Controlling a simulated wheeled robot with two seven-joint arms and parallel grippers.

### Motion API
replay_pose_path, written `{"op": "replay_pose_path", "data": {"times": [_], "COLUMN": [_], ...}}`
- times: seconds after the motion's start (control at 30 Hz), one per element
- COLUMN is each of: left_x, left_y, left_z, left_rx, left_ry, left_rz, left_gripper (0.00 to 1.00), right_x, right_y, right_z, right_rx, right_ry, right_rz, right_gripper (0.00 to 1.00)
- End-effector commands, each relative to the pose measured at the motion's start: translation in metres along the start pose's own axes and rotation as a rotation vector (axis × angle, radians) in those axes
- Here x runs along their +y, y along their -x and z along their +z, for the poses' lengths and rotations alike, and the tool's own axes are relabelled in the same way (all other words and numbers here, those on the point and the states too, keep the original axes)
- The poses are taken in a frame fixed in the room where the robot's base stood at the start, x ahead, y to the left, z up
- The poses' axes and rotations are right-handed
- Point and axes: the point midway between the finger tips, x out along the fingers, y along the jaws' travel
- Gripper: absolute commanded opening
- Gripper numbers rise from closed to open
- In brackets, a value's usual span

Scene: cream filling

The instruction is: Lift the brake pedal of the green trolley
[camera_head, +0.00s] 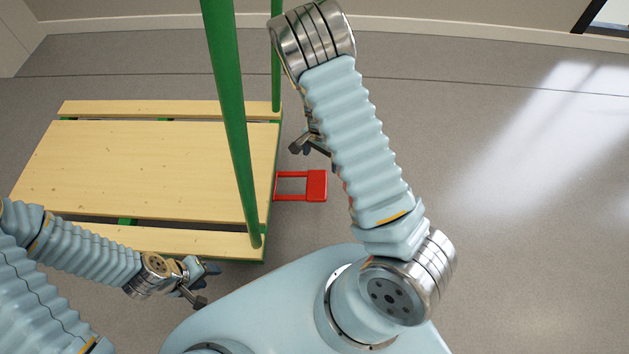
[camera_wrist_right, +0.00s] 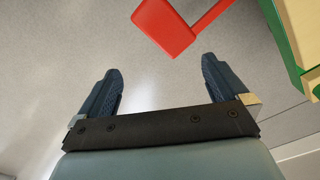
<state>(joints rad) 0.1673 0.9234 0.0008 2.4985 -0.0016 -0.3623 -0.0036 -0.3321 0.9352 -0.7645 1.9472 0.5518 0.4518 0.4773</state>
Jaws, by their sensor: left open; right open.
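The green trolley has a wooden slatted deck (camera_head: 150,170) and a green upright frame (camera_head: 230,110) at its right end. The red brake pedal (camera_head: 317,186) sticks out from the trolley's right edge, low over the floor. My right gripper (camera_head: 312,150) is just behind the pedal in the head view, partly hidden by my right arm. In the right wrist view my right gripper (camera_wrist_right: 161,82) is open and empty, and the pedal (camera_wrist_right: 165,27) lies beyond its fingertips, apart from them. My left gripper (camera_head: 212,285) is open and empty by the trolley's near right corner.
The grey floor (camera_head: 520,230) to the right of the trolley is clear. A wall (camera_head: 450,25) runs along the back. The trolley's green edge and deck (camera_wrist_right: 305,40) show at the right of the right wrist view.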

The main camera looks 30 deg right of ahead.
Motion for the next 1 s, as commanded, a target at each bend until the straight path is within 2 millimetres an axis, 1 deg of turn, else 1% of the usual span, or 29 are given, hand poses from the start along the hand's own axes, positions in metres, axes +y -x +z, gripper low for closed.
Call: {"op": "replay_pose_path", "data": {"times": [0.03,0.1,0.2,0.27,0.37,0.47,0.7,0.8,0.9,1.0], "left_x": [-0.004,-0.005,-0.007,-0.008,-0.008,-0.009,-0.012,-0.013,-0.013,-0.014], "left_y": [-0.007,-0.009,-0.010,-0.011,-0.013,-0.017,-0.028,-0.032,-0.035,-0.036], "left_z": [-0.001,-0.001,-0.002,-0.002,-0.002,-0.001,-0.001,0.000,0.000,0.000], "left_rx": [0.002,0.003,0.005,0.005,0.005,0.004,0.001,0.000,-0.001,-0.002], "left_ry": [0.002,0.003,0.004,0.005,0.005,0.005,0.004,0.003,0.003,0.003], "left_rz": [-0.002,-0.003,-0.005,-0.005,-0.005,-0.004,-0.001,0.000,0.000,0.001], "left_gripper": [0.46,0.46,0.46,0.46,0.46,0.46,0.46,0.46,0.46,0.46], "right_x": [-0.005,-0.009,-0.012,-0.013,-0.013,-0.012,-0.010,-0.010,-0.010,-0.010], "right_y": [-0.004,-0.004,-0.003,-0.003,-0.011,-0.028,-0.085,-0.105,-0.121,-0.132], "right_z": [0.005,0.009,0.013,0.014,0.014,0.013,0.010,0.009,0.008,0.008], "right_rx": [0.014,0.028,0.039,0.042,0.043,0.041,0.040,0.041,0.041,0.042], "right_ry": [0.157,0.353,0.528,0.580,0.607,0.603,0.599,0.599,0.600,0.600], "right_rz": [0.009,0.023,0.036,0.041,0.044,0.045,0.045,0.044,0.043,0.042], "right_gripper": [1.00,1.00,1.00,1.00,1.00,1.00,1.00,1.00,1.00,1.00]}}
